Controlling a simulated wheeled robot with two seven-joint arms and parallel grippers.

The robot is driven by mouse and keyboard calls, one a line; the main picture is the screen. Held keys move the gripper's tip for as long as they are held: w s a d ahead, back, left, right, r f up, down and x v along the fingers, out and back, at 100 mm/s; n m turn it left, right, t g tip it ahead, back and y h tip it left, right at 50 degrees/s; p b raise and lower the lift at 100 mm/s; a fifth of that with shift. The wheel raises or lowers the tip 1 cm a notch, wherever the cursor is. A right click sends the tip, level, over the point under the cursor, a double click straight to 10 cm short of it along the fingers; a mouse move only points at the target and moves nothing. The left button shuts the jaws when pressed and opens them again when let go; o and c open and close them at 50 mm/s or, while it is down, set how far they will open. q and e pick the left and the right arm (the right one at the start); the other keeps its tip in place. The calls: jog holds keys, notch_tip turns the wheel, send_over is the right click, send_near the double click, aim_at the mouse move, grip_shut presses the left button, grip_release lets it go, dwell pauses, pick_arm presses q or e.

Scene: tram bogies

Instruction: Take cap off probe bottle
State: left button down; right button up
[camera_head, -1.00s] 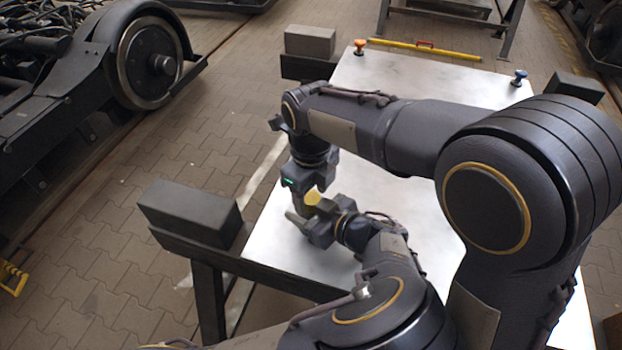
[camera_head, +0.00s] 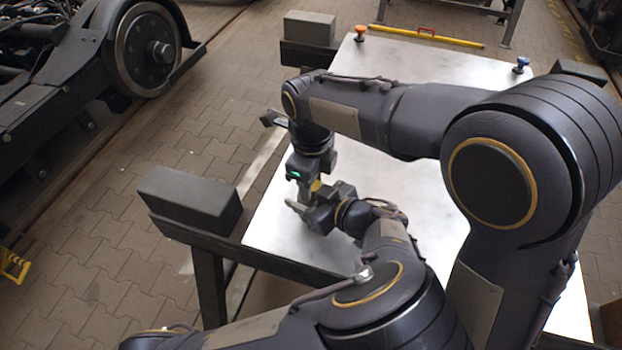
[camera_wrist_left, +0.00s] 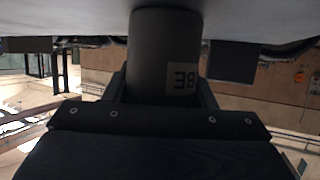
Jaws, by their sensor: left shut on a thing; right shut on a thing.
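The probe bottle (camera_wrist_left: 165,45) is a dark grey cylinder with a pale label in the left wrist view. My left gripper (camera_wrist_left: 163,90) is shut on it, a finger on each side. In the head view my left gripper (camera_head: 306,212) is low over the near left part of the metal table. A yellow piece, seemingly the cap (camera_head: 316,186), shows just above it. My right gripper (camera_head: 312,177) comes down from above and is shut around this yellow piece. The grippers hide most of the bottle and cap, and I cannot tell whether the two are apart.
The metal table (camera_head: 440,205) is bare to the right of the grippers. An orange knob (camera_head: 360,32) and a blue knob (camera_head: 522,64) stand at its far corners. A dark block (camera_head: 190,198) sits at the near left. A wheeled bogie (camera_head: 146,50) stands at back left.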

jog(key=o, duration=1.1)
